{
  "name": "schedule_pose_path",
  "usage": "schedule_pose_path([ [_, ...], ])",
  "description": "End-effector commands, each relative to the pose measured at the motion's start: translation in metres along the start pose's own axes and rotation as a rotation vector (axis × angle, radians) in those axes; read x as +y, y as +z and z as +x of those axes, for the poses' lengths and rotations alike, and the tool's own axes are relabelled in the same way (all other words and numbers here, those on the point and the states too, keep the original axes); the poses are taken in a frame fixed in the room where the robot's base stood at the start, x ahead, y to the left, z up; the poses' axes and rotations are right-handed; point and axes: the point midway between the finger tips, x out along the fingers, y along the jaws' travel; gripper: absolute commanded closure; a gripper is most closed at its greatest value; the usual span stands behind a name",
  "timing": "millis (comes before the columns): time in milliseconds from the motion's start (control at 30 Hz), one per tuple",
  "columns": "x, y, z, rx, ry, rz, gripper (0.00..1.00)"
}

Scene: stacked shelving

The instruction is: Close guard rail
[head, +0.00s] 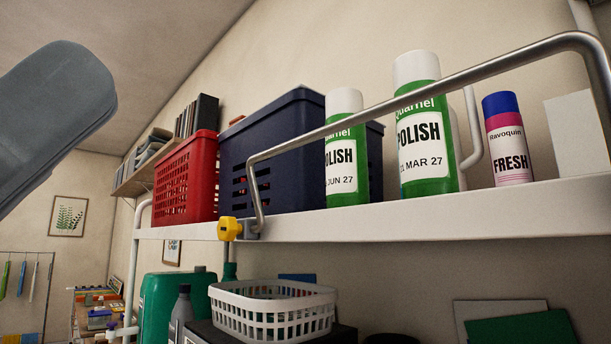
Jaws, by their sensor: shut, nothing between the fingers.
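The guard rail (420,86) is a bent silver metal bar at the front of the white shelf (400,213). In the head view its top bar crosses in front of the bottles and the blue crate, rising toward the upper right. Its left leg comes down to a grey bracket with a yellow knob (229,228) at the shelf's front edge. Its right leg runs out of the picture. How far the rail leans from the shelf I cannot tell. A grey rounded part of my arm shows at the upper left; my gripper's fingers are not in view.
On the shelf stand a red basket (186,180), a blue crate (270,152), two green polish bottles (424,130) (346,150) and a Fresh can (508,140). Below are a white basket (272,308) and a green container (165,305). Space left of the shelf looks open.

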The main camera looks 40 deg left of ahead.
Motion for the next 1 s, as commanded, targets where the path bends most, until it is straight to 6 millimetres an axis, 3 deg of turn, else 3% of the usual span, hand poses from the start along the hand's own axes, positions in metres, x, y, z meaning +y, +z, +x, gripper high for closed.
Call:
schedule_pose_path([
  [100, -0.001, 0.021, 0.024, 0.16, -0.046, 0.288, 1.0],
  [300, 0.007, 0.034, 0.049, 0.463, -0.157, 0.789, 1.0],
  [500, 0.032, 0.029, 0.047, 0.755, -0.346, 1.248, 1.0],
  [767, 0.043, 0.018, 0.036, 0.838, -0.47, 1.43, 1.0],
  [1000, 0.048, -0.002, 0.057, 0.835, -0.474, 1.431, 1.0],
])
